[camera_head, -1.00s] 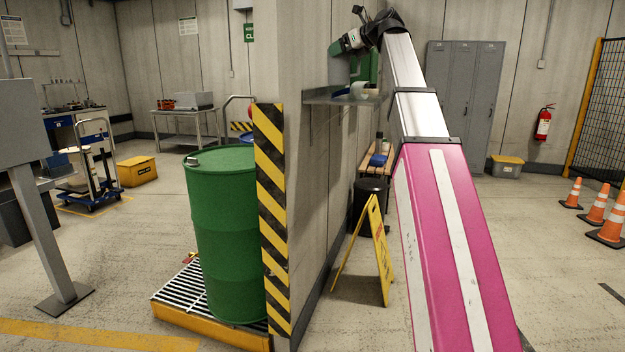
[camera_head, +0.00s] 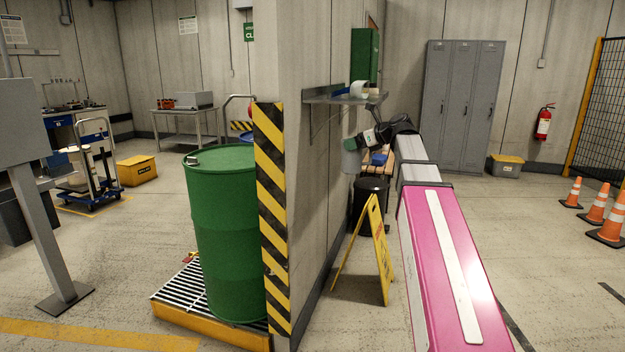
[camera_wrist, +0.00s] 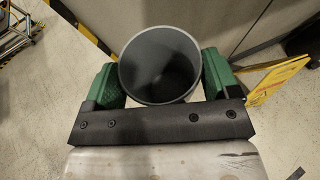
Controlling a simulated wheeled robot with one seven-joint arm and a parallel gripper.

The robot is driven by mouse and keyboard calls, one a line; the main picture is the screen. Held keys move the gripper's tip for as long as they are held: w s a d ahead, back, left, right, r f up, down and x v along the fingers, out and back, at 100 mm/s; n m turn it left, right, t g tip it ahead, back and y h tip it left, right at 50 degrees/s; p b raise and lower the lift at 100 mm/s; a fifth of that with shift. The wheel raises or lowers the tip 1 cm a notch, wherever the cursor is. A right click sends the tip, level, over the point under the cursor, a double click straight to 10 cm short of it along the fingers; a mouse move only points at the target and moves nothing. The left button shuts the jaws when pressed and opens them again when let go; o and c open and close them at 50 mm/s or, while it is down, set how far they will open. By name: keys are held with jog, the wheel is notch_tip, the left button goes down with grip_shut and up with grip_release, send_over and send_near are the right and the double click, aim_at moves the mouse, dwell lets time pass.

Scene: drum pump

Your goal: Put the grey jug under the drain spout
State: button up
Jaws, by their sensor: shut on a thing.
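The grey jug (camera_wrist: 160,62) is between the two green fingers of my gripper (camera_wrist: 160,80) in the wrist view. Its round mouth faces the camera and its inside looks empty. In the head view my gripper (camera_head: 352,145) is shut on the jug (camera_head: 350,162), which hangs upright below the wall shelf, right of the partition wall. The green drum (camera_head: 226,235) stands on the other side of that wall. I cannot make out a drain spout on it.
The yellow grated pallet (camera_head: 175,318) carries the drum. The striped wall end (camera_head: 270,215) stands between drum and arm. The shelf (camera_head: 345,99) juts out above the jug. A yellow floor sign (camera_head: 375,255) and a black bin (camera_head: 368,200) stand below.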

jog(key=s+d+f, duration=0.1)
jog(key=s+f, duration=0.4)
jog(key=f, duration=0.4)
jog(key=s+d+f, duration=0.1)
jog(key=s+f, duration=0.4)
jog(key=f, duration=0.4)
jog(key=s+d+f, duration=0.1)
jog(key=s+f, duration=0.5)
jog(key=f, duration=0.4)
jog(key=shift+d, duration=0.35)
jog(key=shift+s+f, duration=0.1)
jog(key=shift+f, duration=0.05)
